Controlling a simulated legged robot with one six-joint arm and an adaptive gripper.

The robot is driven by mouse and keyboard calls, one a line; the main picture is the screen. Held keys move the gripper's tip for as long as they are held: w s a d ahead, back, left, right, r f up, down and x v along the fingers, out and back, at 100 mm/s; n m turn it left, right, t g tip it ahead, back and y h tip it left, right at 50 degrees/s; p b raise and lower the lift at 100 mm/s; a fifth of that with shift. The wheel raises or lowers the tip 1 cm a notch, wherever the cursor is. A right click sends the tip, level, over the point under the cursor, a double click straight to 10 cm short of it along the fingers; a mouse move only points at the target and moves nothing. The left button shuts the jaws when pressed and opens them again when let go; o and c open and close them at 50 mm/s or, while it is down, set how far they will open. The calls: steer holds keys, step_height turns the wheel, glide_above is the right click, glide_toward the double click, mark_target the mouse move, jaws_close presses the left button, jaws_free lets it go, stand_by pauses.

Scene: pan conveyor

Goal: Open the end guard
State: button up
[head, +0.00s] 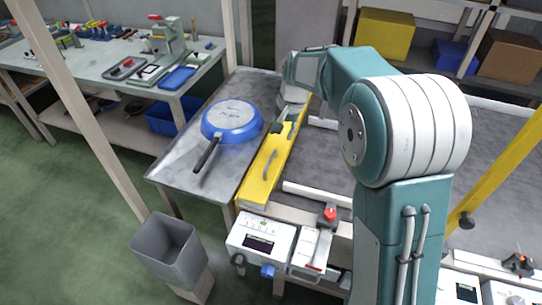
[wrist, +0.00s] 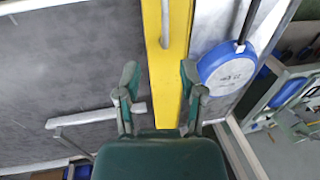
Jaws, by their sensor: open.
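The end guard (head: 259,180) is a long yellow bar between the grey side table and the conveyor bed. A curved handle (head: 270,164) stands on it, and a small dark fitting (head: 276,127) sits farther along. In the wrist view the yellow guard (wrist: 158,70) runs upright through the middle, with its handle (wrist: 166,22) at the top. My gripper (wrist: 160,82) is open and empty, its fingers on either side of the yellow bar in the picture. The handle is beyond the fingertips. I cannot tell whether the fingers touch the bar. In the head view my arm partly hides the guard's far end.
A blue frying pan (head: 232,115) lies upside down on the side table (head: 180,168), close left of the guard. The conveyor bed (head: 325,160) is right of it. A control box (head: 262,243) and a red button (head: 330,214) are at the near edge. A grey bin (head: 168,250) stands front left.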

mark_target(270, 159)
steer(key=a+f, duration=0.1)
steer(key=f, duration=0.3)
steer(key=w+a+f, duration=0.1)
steer(key=f, duration=0.3)
steer(key=w+f, duration=0.1)
steer(key=f, duration=0.3)
steer(key=shift+a, duration=0.4)
jaws_close()
